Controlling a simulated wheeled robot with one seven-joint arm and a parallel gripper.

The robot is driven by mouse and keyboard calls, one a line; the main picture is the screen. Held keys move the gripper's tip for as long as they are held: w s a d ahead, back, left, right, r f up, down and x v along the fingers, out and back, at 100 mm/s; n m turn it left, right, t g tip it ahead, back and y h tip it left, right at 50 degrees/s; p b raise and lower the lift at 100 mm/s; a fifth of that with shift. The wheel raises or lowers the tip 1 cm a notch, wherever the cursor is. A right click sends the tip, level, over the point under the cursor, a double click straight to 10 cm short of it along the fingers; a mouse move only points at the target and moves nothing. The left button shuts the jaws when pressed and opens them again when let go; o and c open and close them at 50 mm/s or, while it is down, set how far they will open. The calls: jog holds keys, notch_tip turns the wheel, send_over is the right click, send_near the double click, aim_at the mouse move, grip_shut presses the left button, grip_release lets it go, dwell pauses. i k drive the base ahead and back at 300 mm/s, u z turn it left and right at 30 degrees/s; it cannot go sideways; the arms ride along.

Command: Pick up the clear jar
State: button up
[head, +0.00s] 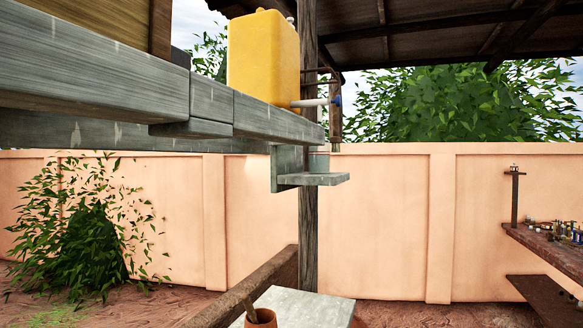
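I cannot pick out a clear jar for sure. A small greyish-green cup-like vessel (319,162) stands on a little grey shelf (312,180) fixed to the post; I cannot tell if it is clear glass. Several small bottles or jars (570,232) stand on the brown bench (541,245) at the right edge, too small to tell apart. My gripper is not in view.
A yellow container (262,56) with a tap stands on a raised grey beam (210,100). A clay pot (261,318) sits by a pale slab (300,308) at the bottom. A brown rail (245,290) runs beside it. A peach wall (380,215) closes the back.

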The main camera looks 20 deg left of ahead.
aim_at(319, 155)
jog(key=u, duration=0.1)
jog(key=i, duration=1)
jog(key=z, duration=0.05)
